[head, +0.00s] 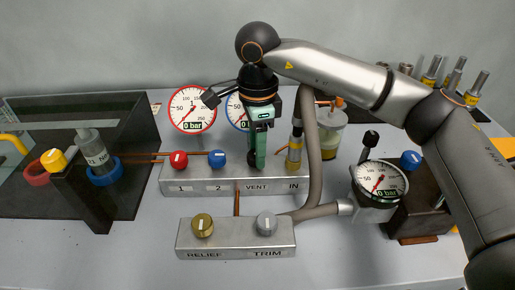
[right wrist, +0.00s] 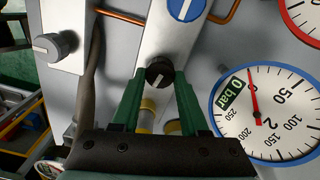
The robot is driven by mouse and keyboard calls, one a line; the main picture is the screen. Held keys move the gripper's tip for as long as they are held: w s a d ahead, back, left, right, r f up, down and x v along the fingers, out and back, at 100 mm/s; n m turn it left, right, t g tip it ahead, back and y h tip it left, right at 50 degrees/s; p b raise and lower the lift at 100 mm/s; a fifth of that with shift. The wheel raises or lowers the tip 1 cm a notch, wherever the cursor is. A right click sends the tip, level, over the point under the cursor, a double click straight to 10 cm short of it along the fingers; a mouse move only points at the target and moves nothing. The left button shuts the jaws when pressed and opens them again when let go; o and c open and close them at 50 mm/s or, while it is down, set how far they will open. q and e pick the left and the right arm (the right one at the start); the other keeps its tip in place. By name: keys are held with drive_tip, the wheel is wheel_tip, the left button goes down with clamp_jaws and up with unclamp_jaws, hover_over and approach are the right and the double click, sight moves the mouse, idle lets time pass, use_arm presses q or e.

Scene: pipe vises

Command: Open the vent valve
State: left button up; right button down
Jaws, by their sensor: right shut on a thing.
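The vent valve knob (right wrist: 159,72) is black with a pale pointer mark. It sits on the silver manifold block (head: 212,180), above the VENT label (head: 256,188). My right gripper (head: 255,163) comes down from above onto it. In the right wrist view its green fingers (right wrist: 160,76) stand on both sides of the knob, and the gripper is shut on it. In the head view the gripper hides the knob. The red knob 1 (head: 178,160) and blue knob 2 (head: 217,158) are to its left. My left gripper is not in view.
A red-rimmed gauge (head: 192,109) and a partly hidden blue-rimmed gauge (head: 236,112) stand behind, the red one reading 0 bar. In front is a block with a brass RELIEF knob (head: 203,225) and grey TRIM knob (head: 266,223). A hose (head: 316,170) and black gauge (head: 379,181) are right.

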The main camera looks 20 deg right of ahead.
drive_tip(key=shift+n, duration=0.6)
drive_tip(key=shift+w, duration=0.1)
drive_tip(key=shift+c, duration=2.1)
unclamp_jaws()
wheel_tip(320, 180, up, 12)
drive_tip(key=p, duration=0.1)
drive_tip(key=shift+r, duration=0.25)
drive_tip(key=shift+s, duration=0.2)
